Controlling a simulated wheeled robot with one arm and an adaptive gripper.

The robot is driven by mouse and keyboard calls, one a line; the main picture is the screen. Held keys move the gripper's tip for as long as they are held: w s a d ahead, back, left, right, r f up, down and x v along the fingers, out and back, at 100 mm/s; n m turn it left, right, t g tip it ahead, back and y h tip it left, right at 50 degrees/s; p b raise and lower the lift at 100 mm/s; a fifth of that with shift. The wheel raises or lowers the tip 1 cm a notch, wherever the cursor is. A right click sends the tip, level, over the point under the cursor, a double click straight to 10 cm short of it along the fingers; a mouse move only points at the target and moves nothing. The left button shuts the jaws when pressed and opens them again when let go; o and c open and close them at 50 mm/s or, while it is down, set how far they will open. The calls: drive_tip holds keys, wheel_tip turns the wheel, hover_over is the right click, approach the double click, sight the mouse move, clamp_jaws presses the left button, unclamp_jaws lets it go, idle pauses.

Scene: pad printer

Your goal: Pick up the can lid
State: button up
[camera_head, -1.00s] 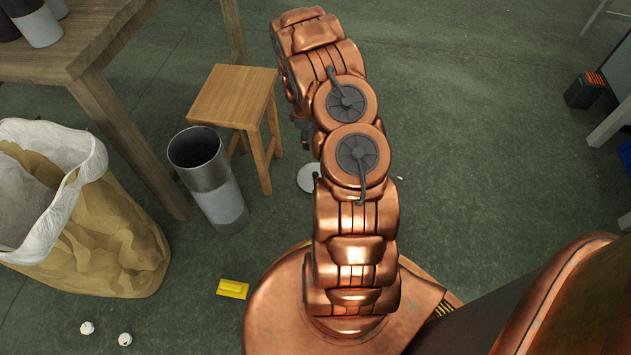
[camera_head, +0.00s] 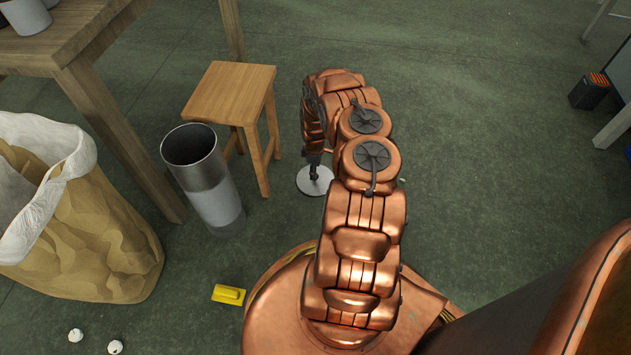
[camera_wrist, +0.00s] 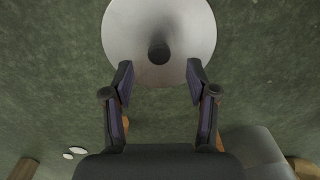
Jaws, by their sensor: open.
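The can lid is a pale round disc (camera_head: 314,181) with a dark knob in its middle, on the green floor to the right of the metal can. It also shows at the top of the wrist view (camera_wrist: 180,32), with its dark knob (camera_wrist: 159,52) between and a little beyond the fingertips. My gripper (camera_wrist: 160,78) is open and empty, its two fingers apart on either side of the line to the knob. In the head view my gripper (camera_head: 314,160) is above the lid, partly hidden by my arm. I cannot tell how close the fingers are to the lid.
An open metal can (camera_head: 212,190) stands left of the lid, with a wooden stool (camera_head: 232,92) behind it. A wooden table (camera_head: 110,55) and a lined sack (camera_head: 100,235) are at left. A yellow object (camera_head: 228,294) and white crumpled balls (camera_head: 76,335) lie on the floor.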

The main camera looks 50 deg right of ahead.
sight(324, 175)
wheel_tip(324, 175, down, 5)
drive_tip(key=b, duration=0.3)
drive_tip(key=shift+d, duration=0.1)
drive_tip(key=c, duration=1.1)
drive_tip(key=shift+o, duration=0.2)
